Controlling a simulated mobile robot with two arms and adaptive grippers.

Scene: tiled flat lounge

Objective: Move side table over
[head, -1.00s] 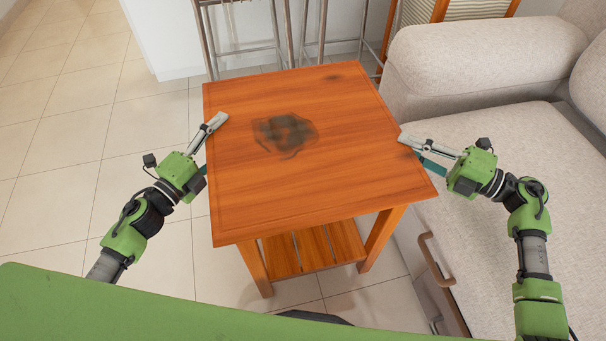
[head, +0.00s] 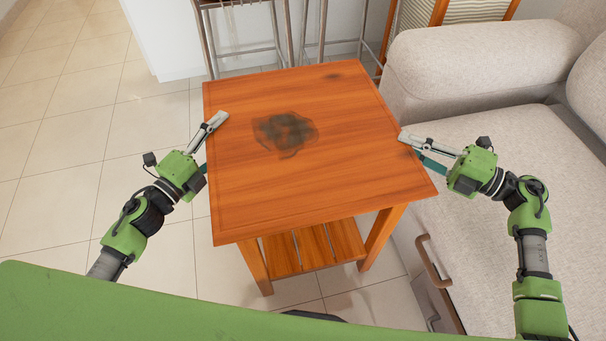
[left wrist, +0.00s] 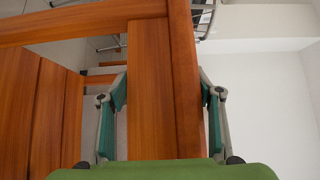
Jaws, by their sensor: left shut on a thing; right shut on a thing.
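The side table (head: 340,180) is orange-brown wood with a square top, a dark stain near its middle and a slatted lower shelf. It stands upright in front of me. My left gripper (head: 217,122) is shut on the left edge of the tabletop, one finger above and one below. The left wrist view shows the wooden edge (left wrist: 150,90) between the fingers of this gripper (left wrist: 160,115). My right gripper (head: 408,142) is shut on the right edge of the tabletop. The lower fingers are mostly hidden in the head view.
A light grey sofa (head: 520,190) stands close along the right side, near my right arm. Metal-legged stools (head: 245,40) and a white wall (head: 165,45) are behind the table. Tiled floor (head: 60,150) lies free on the left.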

